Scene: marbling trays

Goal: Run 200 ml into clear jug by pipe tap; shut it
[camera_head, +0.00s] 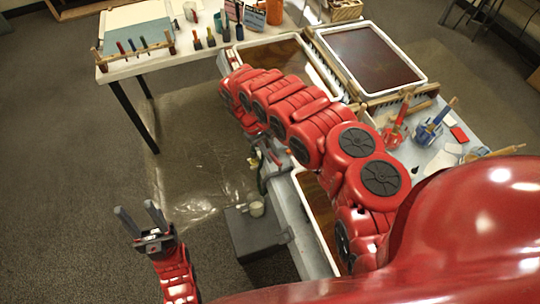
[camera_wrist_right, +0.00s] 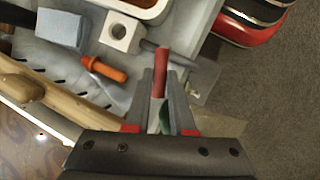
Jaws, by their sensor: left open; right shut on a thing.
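My right gripper (camera_wrist_right: 160,92) is shut on a red handle (camera_wrist_right: 160,68), seemingly the pipe tap's lever, with a green part between the fingers. In the head view, the grey pipe tap (camera_head: 262,180) is at the table's left edge, partly hidden by my right arm; its opening is unclear. A small pale clear jug (camera_head: 256,209) stands upright on a dark grey box (camera_head: 262,236), just below the pipe. Its level and marks are too small to read. My left gripper (camera_head: 140,217) is open and empty over the floor, left of the box.
Framed trays (camera_head: 420,80) fill the table on the right. In the right wrist view, an orange tool (camera_wrist_right: 103,68), a white block with a hole (camera_wrist_right: 120,34) and a wooden bar (camera_wrist_right: 70,105) are close by. A white table (camera_head: 150,66) with tools stands at the back left.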

